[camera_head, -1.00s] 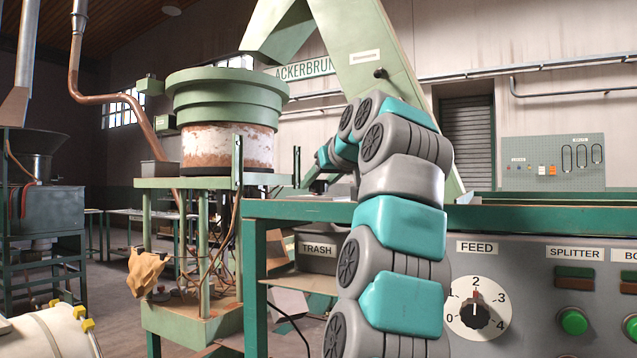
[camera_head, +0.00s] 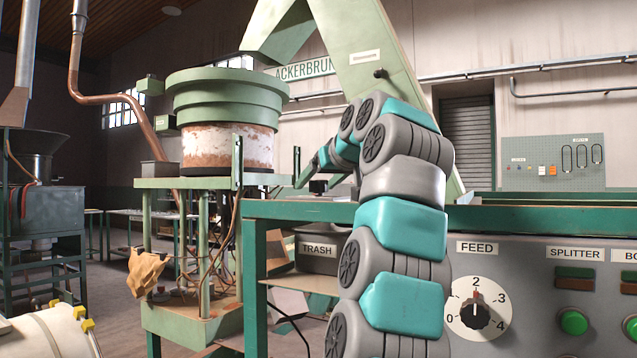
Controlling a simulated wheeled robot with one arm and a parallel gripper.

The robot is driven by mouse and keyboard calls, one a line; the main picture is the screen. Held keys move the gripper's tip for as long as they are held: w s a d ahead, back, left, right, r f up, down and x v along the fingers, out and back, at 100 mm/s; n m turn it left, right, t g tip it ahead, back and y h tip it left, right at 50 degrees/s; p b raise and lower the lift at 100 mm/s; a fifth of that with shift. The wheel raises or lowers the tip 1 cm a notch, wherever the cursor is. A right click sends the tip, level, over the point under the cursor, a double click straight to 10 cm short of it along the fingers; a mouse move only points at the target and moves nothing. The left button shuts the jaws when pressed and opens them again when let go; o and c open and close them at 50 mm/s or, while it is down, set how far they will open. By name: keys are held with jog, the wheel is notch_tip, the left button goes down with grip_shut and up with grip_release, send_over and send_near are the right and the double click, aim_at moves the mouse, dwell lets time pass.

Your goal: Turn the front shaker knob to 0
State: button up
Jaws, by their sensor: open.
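A round white dial with a black knob (camera_head: 475,311) sits on the grey panel at the lower right, under a FEED label (camera_head: 477,247). Its scale runs from 0 to 4 and its pointer stands near 2. No knob labelled as the front shaker shows. My arm rises in front of the panel and reaches away to the back. A small dark piece beyond it, left of my arm, seems to be my gripper (camera_head: 318,187), open. It is far behind the FEED knob and apart from it. Its fingers are too small to make out, and my arm hides part of that area.
A green bowl hopper (camera_head: 226,100) stands on a green frame (camera_head: 190,183) at left. A green-edged bench (camera_head: 300,211) crosses the middle, with a TRASH bin (camera_head: 318,262) behind its leg. Green buttons (camera_head: 573,322) are on the panel.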

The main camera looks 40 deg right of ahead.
jog(key=v, duration=0.7)
jog(key=shift+s+r, duration=0.2)
jog(key=shift+s, duration=0.15)
jog(key=shift+a, duration=0.1)
